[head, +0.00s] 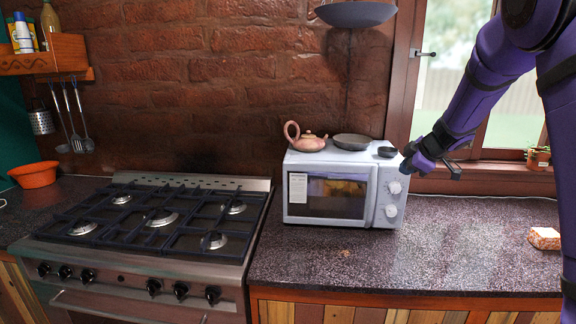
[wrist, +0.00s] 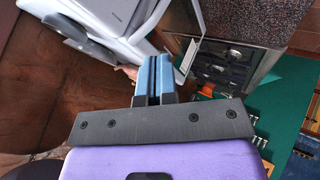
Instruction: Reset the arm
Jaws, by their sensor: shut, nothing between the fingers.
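My purple arm comes in from the upper right in the head view. My gripper (head: 453,172) is in the air at the right of the white microwave (head: 329,189), at about the height of its top. In the wrist view my gripper (wrist: 154,60) shows its two blue fingers side by side, shut and empty. The microwave stands upright on the dark counter, and its door looks closed in the head view. It also shows at the top of the wrist view (wrist: 95,25).
A teapot (head: 305,140), a brown dish (head: 352,142) and a small dark bowl (head: 387,152) sit on the microwave. A stove (head: 150,230) is at left. A pan (head: 355,14) hangs above.

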